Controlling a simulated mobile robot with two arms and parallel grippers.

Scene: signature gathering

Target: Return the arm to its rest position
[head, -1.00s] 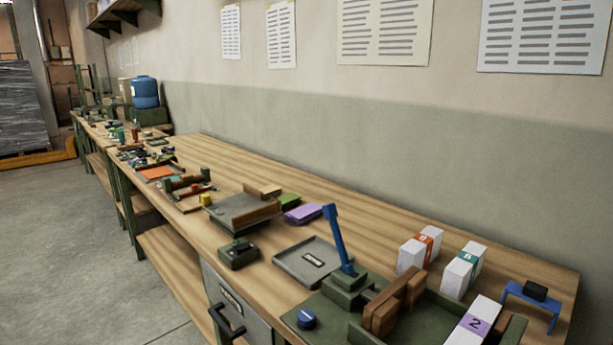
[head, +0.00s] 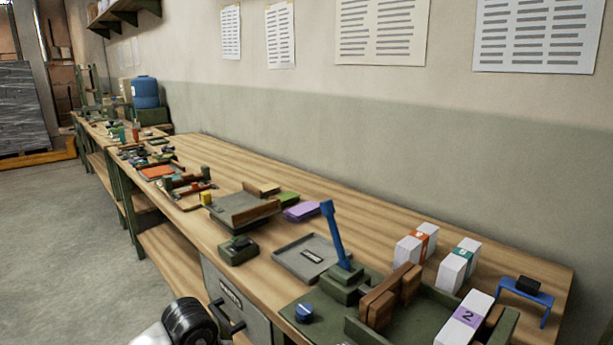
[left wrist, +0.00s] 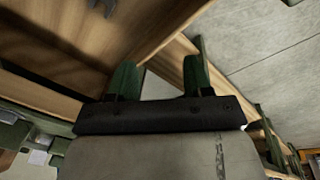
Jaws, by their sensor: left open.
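My left gripper (left wrist: 159,78) shows in the left wrist view as two fingers standing well apart on a dark bar. It is open, with nothing between the fingers. Beyond it are wooden shelf boards, bench legs and the grey floor. In the head view a white and black part of my own arm (head: 178,325) shows at the bottom, in front of the bench drawer. My right gripper is in neither view.
The long wooden workbench (head: 350,205) runs along the wall. It carries a grey tray (head: 290,262), a blue lever (head: 334,235), white numbered blocks (head: 457,266) and a blue stand (head: 525,291). The floor (head: 90,240) to the left is clear.

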